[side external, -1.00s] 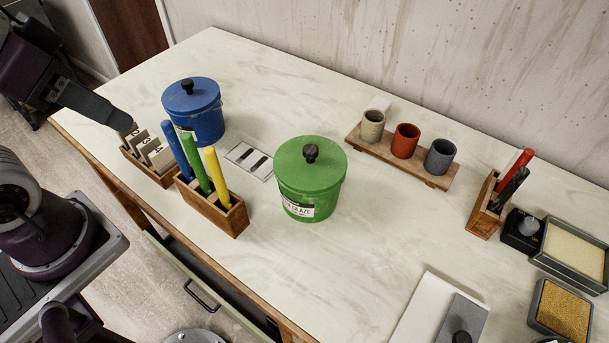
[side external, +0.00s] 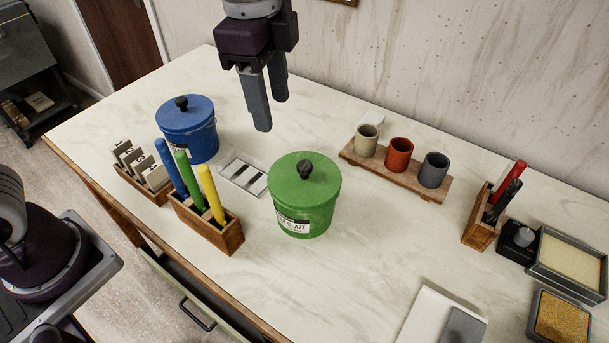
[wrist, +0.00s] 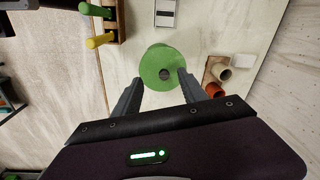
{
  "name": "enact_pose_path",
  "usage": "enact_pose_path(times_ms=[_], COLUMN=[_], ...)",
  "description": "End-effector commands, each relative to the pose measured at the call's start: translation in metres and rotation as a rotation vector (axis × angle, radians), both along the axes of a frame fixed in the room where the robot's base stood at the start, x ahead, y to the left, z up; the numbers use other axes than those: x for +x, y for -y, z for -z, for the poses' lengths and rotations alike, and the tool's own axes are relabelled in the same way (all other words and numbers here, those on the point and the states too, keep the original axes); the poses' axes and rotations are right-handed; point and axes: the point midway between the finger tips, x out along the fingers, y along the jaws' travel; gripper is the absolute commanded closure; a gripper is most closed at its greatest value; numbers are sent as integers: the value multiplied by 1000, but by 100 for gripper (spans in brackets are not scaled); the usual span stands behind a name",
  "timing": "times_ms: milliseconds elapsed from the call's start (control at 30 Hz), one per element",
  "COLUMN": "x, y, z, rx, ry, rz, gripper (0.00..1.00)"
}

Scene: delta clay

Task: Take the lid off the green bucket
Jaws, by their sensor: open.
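The green bucket (side external: 306,215) stands upright on the table with its green lid (side external: 285,178) on. A black knob (side external: 305,169) sits at the middle of the lid. A white label shows on the bucket's front. My gripper (side external: 272,114) is open and empty, pointing down, above and behind the bucket and up to the left in the side view. In the wrist view, the lid (wrist: 156,62) and its dark knob (wrist: 165,74) show beyond and between my open fingertips (wrist: 156,78). My gripper touches nothing.
A blue lidded bucket (side external: 188,135) stands at the left. A wooden holder (side external: 220,233) with coloured sticks and a card box (side external: 138,179) are nearby. A wooden stand (side external: 390,175) carries three cups at the back right. The table front of the green bucket is clear.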

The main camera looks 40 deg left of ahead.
Motion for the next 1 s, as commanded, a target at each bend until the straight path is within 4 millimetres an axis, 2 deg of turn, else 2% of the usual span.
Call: enact_pose_path(times_ms=[33, 100, 200, 367, 600, 700, 867, 900, 1000], x=[11, 21, 27, 27, 24, 25, 25, 25, 25], y=[16, 32, 43, 43, 40, 40, 40, 40, 40], z=[16, 33, 46, 67, 110, 117, 117, 117, 117], rx=[14, 27, 35, 37, 37, 36, 36, 36, 36], ry=[-33, -63, -83, -88, -87, -85, -84, -84, -84], rz=[94, 203, 281, 295, 292, 290, 290, 290, 289], gripper=[51, 51, 51, 51, 51, 51, 51, 52, 72])
